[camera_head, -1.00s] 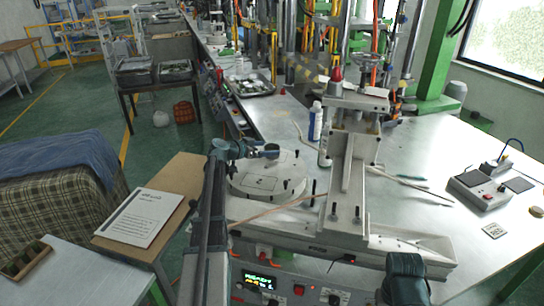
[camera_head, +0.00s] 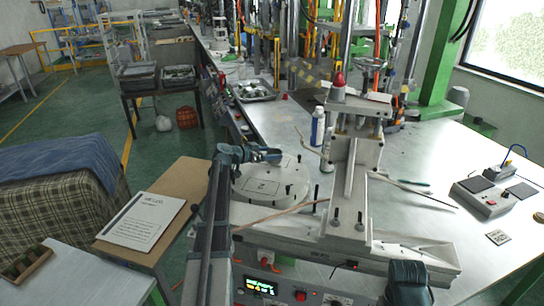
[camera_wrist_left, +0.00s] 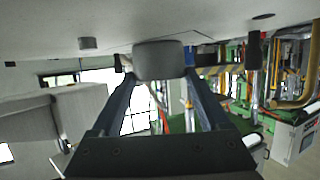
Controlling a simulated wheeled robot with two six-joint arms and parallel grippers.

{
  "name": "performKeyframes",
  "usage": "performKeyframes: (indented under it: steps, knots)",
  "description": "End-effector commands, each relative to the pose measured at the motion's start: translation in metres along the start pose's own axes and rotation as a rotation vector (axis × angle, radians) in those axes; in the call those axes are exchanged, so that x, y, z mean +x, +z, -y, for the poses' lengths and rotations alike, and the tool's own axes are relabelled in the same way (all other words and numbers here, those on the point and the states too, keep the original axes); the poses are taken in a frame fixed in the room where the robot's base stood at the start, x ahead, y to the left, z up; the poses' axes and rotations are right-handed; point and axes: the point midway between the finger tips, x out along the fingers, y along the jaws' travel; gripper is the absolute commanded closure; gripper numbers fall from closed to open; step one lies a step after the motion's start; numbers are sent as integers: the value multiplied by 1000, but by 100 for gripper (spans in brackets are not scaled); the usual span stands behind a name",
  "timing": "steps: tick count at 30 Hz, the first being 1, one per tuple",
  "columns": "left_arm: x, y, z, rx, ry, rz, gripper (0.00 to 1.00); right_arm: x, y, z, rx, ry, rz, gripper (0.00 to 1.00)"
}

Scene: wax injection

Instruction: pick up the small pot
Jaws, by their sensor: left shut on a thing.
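My left gripper (camera_head: 268,155) is over the far side of the pale round plate (camera_head: 268,192) on the machine bench. In the left wrist view, the two dark fingers of the left gripper (camera_wrist_left: 159,72) are shut on a small grey rounded thing (camera_wrist_left: 159,58), which I take to be the small pot. It sits between the fingertips, close to a pale surface that fills the top of that view. I cannot tell whether it touches that surface. The pot is too small and too hidden by the fingers to make out in the head view.
A grey press column (camera_head: 345,200) stands right of the plate, with a white bottle (camera_head: 317,127) behind it. A thin rod (camera_head: 275,217) lies in front of the plate. A control box (camera_head: 485,198) is at the right. The metal tabletop between is mostly clear.

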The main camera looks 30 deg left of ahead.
Motion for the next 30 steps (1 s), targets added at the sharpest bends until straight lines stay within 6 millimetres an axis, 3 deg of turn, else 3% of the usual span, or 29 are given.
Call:
performKeyframes:
  steps: [10,19,21,30]
  knots:
    - [-4,-11,0,0,0,0,88,-12,1,-1,0,0,0,100]
    - [-15,-41,0,0,0,0,89,-43,2,-4,0,0,0,100]
    - [-26,-31,-18,0,0,0,89,-38,2,-4,0,0,0,100]
    - [-73,-21,-81,0,0,0,89,-45,3,-4,0,0,0,100]
